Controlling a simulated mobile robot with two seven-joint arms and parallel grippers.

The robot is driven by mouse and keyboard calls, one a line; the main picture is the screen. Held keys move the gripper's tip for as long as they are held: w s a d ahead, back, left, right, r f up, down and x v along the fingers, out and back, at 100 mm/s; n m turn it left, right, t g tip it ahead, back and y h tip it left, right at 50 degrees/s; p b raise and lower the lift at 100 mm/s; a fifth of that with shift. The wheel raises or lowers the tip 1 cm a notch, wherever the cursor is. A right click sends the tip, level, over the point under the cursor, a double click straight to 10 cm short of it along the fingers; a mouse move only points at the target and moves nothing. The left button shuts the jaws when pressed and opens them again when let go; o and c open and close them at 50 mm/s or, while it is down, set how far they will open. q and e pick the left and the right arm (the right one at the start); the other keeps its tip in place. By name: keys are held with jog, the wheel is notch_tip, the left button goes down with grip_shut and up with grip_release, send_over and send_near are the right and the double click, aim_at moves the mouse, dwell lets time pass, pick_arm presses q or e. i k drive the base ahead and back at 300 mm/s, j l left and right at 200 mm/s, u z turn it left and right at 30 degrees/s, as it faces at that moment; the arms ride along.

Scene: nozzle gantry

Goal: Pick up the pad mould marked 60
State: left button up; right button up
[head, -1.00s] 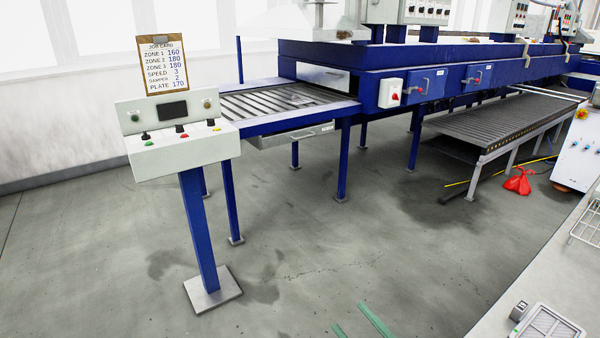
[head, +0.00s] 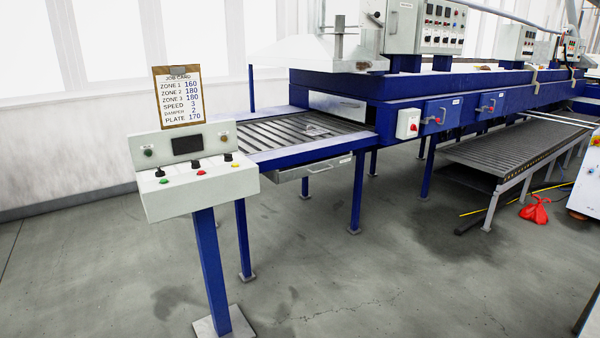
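No pad mould marked 60 can be made out in the head view. Neither of my grippers is in view. A job card (head: 180,97) on a clipboard stands above the control pedestal (head: 196,188). It reads zone 1 160, zone 2 180, zone 3 180, speed 3, damper 2, plate 170.
A blue oven line (head: 345,88) with a slatted infeed conveyor (head: 300,127) runs to the back right. A drawer-like tray (head: 313,171) hangs under the infeed. A roller table (head: 510,150) and a red bag (head: 535,211) are at right. The grey floor (head: 370,270) in front is clear.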

aim_at(310, 132)
jog(key=i+j+u, duration=0.15)
jog(key=i+j, duration=0.15)
jog(key=i, duration=0.15)
jog(key=i+j+u, duration=0.15)
jog(key=i+j, duration=0.15)
jog(key=i, duration=0.15)
jog(key=i+l+u, duration=0.45)
jog(key=i+l, duration=0.25)
jog(key=i, duration=0.15)
jog(key=i+l+u, duration=0.1)
jog(key=l, duration=0.2)
jog(key=i+l, duration=0.1)
jog(key=l, duration=0.2)
jog(key=i+l+u, duration=0.15)
jog(key=l, duration=0.15)
jog(key=l+u, duration=0.15)
jog(key=l, duration=0.55)
jog(key=l+u, duration=0.1)
jog(key=l, duration=0.55)
jog(key=l+u, duration=0.15)
jog(key=l, duration=0.55)
jog(key=k+l+u, duration=0.15)
jog(key=l, duration=0.5)
